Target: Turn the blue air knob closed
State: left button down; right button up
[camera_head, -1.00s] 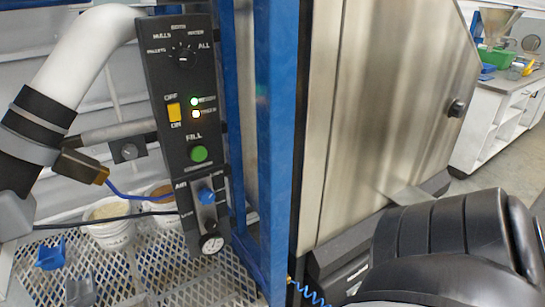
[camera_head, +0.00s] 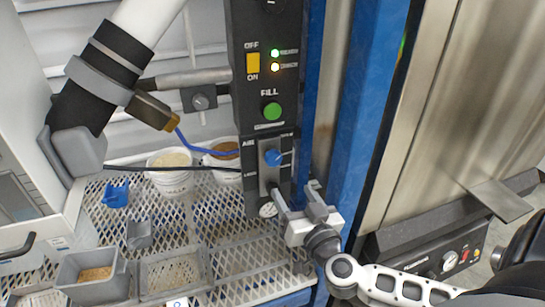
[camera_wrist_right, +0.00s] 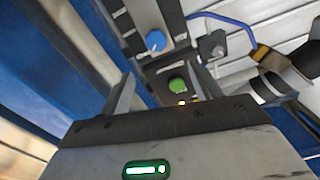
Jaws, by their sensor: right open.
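The blue air knob (camera_head: 273,158) sits on a small plate low on the black control panel (camera_head: 248,120), under the green fill button (camera_head: 271,111). My right gripper (camera_head: 297,192) is open and empty, just below and to the right of the knob, apart from it in the head view. In the right wrist view the blue knob (camera_wrist_right: 156,40) shows beyond the fingers, with the green button (camera_wrist_right: 177,85) between the fingertips (camera_wrist_right: 165,82). My left gripper is not in view.
A blue post (camera_head: 362,110) stands right of the panel. A gauge (camera_head: 268,209) is at the panel's bottom. White buckets (camera_head: 172,180) and grey bins (camera_head: 95,283) stand on the mesh shelf (camera_head: 215,235). A blue hose (camera_head: 205,150) runs to the panel.

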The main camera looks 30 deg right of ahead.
aim_at(275, 159)
jog(key=x, duration=0.5)
jog(key=b+x, duration=0.1)
jog(key=x, duration=0.4)
jog(key=b+x, duration=0.1)
jog(key=x, duration=0.5)
jog(key=shift+d+f, duration=0.25)
jog(key=shift+d, duration=0.1)
jog(key=shift+c, duration=0.3)
jog(key=c, duration=0.9)
